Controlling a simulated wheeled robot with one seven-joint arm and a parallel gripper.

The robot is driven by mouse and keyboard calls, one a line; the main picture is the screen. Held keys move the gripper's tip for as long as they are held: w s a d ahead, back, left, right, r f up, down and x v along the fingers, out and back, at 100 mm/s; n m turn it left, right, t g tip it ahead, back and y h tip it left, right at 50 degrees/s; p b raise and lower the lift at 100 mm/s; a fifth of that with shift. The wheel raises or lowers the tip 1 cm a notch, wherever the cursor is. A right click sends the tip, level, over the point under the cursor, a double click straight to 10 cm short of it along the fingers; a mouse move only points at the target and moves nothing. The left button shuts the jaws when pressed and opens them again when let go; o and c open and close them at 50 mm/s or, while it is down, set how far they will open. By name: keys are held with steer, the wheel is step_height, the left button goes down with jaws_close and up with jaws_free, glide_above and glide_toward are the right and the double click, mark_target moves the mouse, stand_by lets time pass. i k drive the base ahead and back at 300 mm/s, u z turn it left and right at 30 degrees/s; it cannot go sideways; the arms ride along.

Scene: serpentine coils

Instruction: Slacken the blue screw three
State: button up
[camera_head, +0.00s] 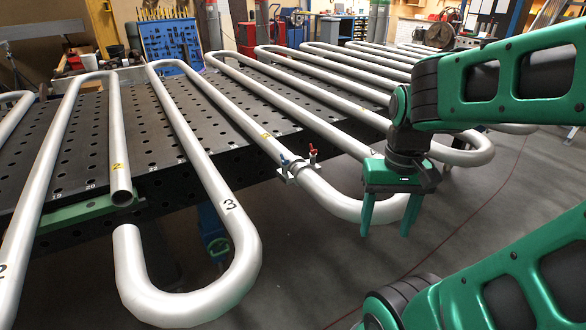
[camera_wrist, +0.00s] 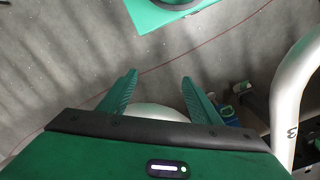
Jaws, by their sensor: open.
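A small blue screw (camera_head: 284,160) sits on the left side of a metal clamp (camera_head: 297,170) around a grey pipe coil in the head view. A red screw (camera_head: 312,152) sits on the clamp's right side. The clamp is near the table's front edge. My gripper (camera_head: 384,228) is open, fingers pointing down, to the right of and nearer than the clamp, apart from both screws. In the wrist view my gripper (camera_wrist: 159,82) is open, with a pale pipe bend (camera_wrist: 158,112) showing between its fingers. The screws are not visible in the wrist view.
A perforated dark table (camera_head: 80,150) carries several bent pipes. A pipe bend marked 3 (camera_head: 245,262) hangs past the front edge; it also shows in the wrist view (camera_wrist: 290,100). An open pipe end (camera_head: 122,197) is at left. Floor (camera_head: 310,275) in front is free.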

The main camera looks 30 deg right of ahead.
mark_target(284, 162)
steer(key=u, duration=1.85)
steer(key=k, duration=0.6)
steer(key=z, duration=1.8)
steer(key=i, duration=0.5)
